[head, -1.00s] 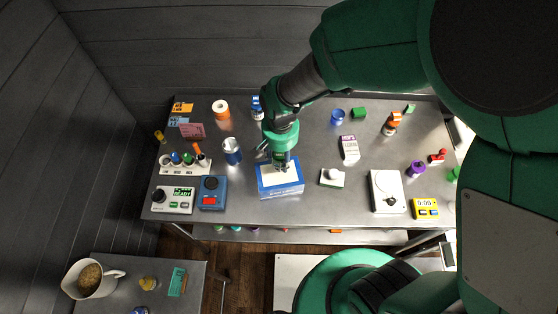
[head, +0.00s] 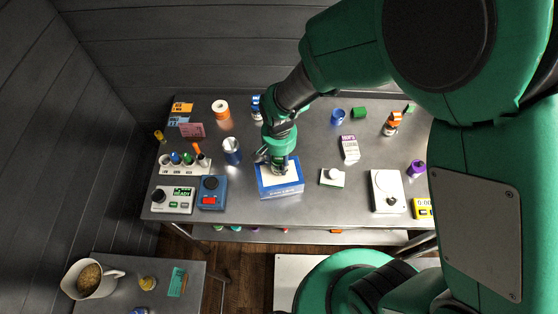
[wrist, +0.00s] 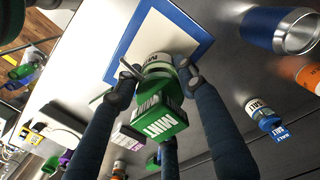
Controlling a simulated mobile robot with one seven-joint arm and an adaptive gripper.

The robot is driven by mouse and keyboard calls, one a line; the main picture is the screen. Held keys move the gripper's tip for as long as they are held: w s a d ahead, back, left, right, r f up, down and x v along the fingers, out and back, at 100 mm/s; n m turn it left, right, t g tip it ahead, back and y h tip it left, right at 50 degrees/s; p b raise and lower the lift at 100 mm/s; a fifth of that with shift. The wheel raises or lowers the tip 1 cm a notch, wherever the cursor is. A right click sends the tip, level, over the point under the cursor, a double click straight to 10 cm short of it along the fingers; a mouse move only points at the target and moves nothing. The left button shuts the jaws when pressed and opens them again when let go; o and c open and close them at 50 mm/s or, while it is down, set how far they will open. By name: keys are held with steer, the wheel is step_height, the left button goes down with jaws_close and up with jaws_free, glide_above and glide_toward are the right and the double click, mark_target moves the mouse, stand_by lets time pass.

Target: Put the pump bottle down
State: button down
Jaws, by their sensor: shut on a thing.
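My gripper (head: 278,166) is shut on the pump bottle (wrist: 156,72), which has a pale body and a green tag reading MINT in the wrist view. The fingers grip it from both sides, and the gripper also shows there (wrist: 155,78). In the head view the bottle is mostly hidden by my gripper. Below it is a white pad with a blue border (head: 281,191), at the front middle of the steel table; its border also shows in the wrist view (wrist: 204,42). I cannot tell whether the bottle touches the pad.
A blue-and-steel cup (head: 232,151) stands just left of the pad. A small white block with a knob (head: 332,177) and a carton (head: 350,149) stand to the right.

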steer(key=c, duration=1)
jaws_free()
steer(key=shift+c, duration=0.2)
steer(key=shift+r, duration=0.1)
step_height(320, 180, up, 12)
steer(key=shift+r+p, duration=0.1)
steer(key=shift+p, duration=0.3)
